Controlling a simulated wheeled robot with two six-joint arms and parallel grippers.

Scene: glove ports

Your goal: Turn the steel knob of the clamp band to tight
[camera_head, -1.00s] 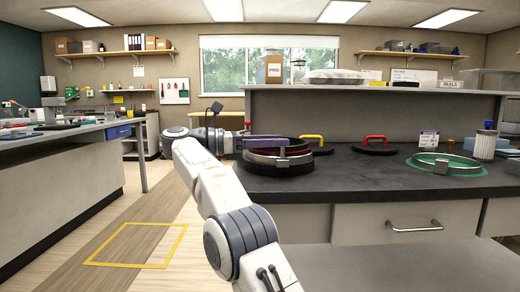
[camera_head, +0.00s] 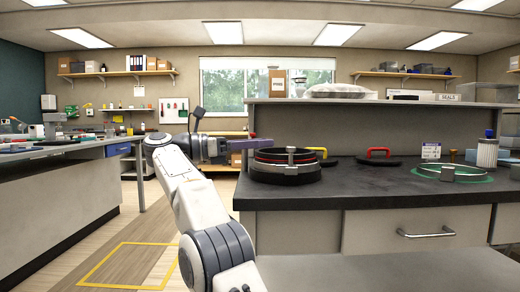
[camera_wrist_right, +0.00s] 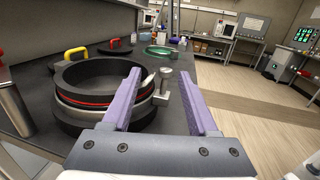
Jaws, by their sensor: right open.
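A round black port ring (camera_head: 286,177) stands on the dark bench, with a steel clamp band (camera_wrist_right: 85,108) and a red line around it. The steel knob (camera_wrist_right: 165,73) of the band is at the ring's side. In the wrist view it appears between the tips of my purple fingers, apart from both. My right gripper (camera_wrist_right: 161,72) is open and empty. In the head view my right gripper (camera_head: 251,144) is just left of the ring, at about its upper height. The ring's far side is partly hidden. My left gripper is out of view.
Black lids with a yellow handle (camera_head: 318,152) and a red handle (camera_head: 378,152) lie behind the ring. A green ring (camera_head: 470,176) with steel parts lies farther right. A steel cylinder (camera_wrist_right: 14,106) stands left in the wrist view. Floor is free left of the bench.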

